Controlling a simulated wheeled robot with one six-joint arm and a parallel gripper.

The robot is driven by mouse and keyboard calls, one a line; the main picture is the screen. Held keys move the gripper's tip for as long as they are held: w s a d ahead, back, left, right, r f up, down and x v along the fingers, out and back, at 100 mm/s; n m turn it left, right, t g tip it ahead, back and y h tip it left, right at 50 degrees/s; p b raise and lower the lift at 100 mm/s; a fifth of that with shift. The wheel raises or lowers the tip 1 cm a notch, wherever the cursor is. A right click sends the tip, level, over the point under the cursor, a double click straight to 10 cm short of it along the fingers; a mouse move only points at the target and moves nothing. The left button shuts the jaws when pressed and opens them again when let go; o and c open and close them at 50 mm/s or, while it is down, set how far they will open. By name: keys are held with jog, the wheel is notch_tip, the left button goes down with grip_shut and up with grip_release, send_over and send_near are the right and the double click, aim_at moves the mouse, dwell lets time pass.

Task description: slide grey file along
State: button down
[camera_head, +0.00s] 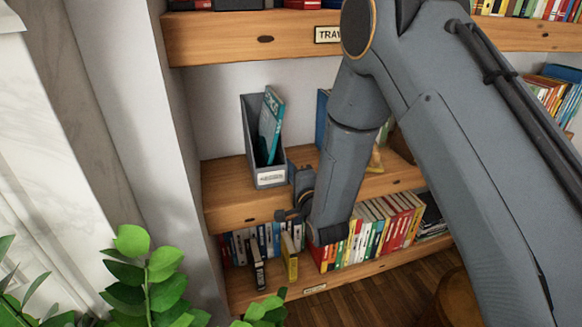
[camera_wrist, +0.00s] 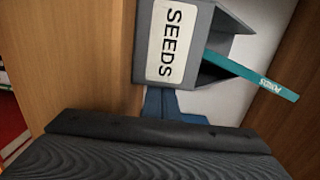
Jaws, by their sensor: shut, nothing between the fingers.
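The grey file (camera_head: 268,178) stands upright on the middle shelf near its left end, with a pale label on its front. In the wrist view the file (camera_wrist: 203,18) appears turned sideways, and its label reads SEEDS. A teal book (camera_head: 269,128) leans up out of it; the book also shows in the wrist view (camera_wrist: 252,74). My gripper (camera_head: 303,186) is shut and empty, low beside the file's right side. In the wrist view its blue-grey fingers (camera_wrist: 162,103) reach up to the file's side; whether they touch is hard to tell.
The middle shelf (camera_head: 228,190) has a little bare board left of the file, up to the side wall. A blue book (camera_head: 322,112) stands to the right, partly behind my arm. Several books (camera_head: 375,228) fill the shelf below. A leafy plant (camera_head: 150,275) is in front.

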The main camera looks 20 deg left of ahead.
aim_at(269, 171)
jog(key=shift+s+a, duration=0.2)
jog(key=shift+a, duration=0.05)
jog(key=shift+s+a, duration=0.15)
jog(key=shift+a, duration=0.15)
jog(key=shift+s+a, duration=0.2)
jog(key=shift+a, duration=0.1)
jog(key=shift+s+a, duration=0.2)
jog(key=shift+a, duration=0.05)
jog(key=shift+s+a, duration=0.2)
jog(key=shift+a, duration=0.05)
jog(key=shift+s+a, duration=0.2)
jog(key=shift+a, duration=0.1)
jog(key=shift+s+a+p, duration=0.2)
jog(key=shift+a+p, duration=0.05)
jog(key=shift+p, duration=0.05)
jog(key=shift+s+a, duration=0.25)
jog(key=shift+a, duration=0.15)
jog(key=shift+a, duration=0.1)
